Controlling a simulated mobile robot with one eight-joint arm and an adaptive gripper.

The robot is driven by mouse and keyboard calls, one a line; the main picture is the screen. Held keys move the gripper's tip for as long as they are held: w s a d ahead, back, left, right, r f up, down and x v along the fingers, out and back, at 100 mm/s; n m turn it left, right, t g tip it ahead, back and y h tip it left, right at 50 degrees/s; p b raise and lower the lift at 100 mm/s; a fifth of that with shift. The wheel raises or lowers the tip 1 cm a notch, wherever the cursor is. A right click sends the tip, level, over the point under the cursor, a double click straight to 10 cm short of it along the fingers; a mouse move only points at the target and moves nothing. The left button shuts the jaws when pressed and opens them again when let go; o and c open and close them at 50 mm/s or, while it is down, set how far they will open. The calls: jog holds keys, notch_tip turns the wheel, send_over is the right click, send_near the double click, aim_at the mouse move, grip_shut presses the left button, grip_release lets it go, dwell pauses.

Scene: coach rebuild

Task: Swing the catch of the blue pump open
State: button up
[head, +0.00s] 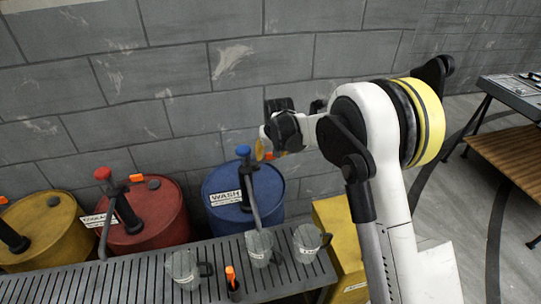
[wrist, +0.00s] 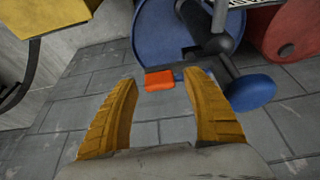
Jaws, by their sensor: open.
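The blue pump, with a round blue knob (head: 243,150), stands on the blue drum (head: 228,208) marked WASH. In the wrist view its knob (wrist: 250,92) is right of my fingers and its dark body is at the top. The orange catch (wrist: 158,80) shows between and just beyond my fingertips. My gripper (wrist: 160,88) is open and empty, one yellow finger on each side of the catch. I cannot tell whether either finger touches it. In the head view my gripper (head: 268,147) is beside the pump top, partly hidden by my wrist.
A red drum (head: 160,215) and a yellow drum (head: 45,225), each with a pump, stand to the left. A slatted bench (head: 110,285) in front holds several clear jugs (head: 258,245) and a small orange-topped item (head: 232,280). A block wall (head: 180,90) is close behind.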

grip_shut()
jog(key=shift+s, duration=0.15)
jog(key=s+m+h, duration=0.1)
jog(key=m, duration=0.2)
jog(key=s+m+h, duration=0.1)
jog(key=s+m, duration=0.1)
jog(key=m, duration=0.2)
jog(key=s+a+m+h+b, duration=0.1)
jog(key=m+h, duration=0.1)
jog(key=m, duration=0.1)
jog(key=shift+s+m+g, duration=0.15)
jog(key=shift+m+g, duration=0.25)
dwell(0.5)
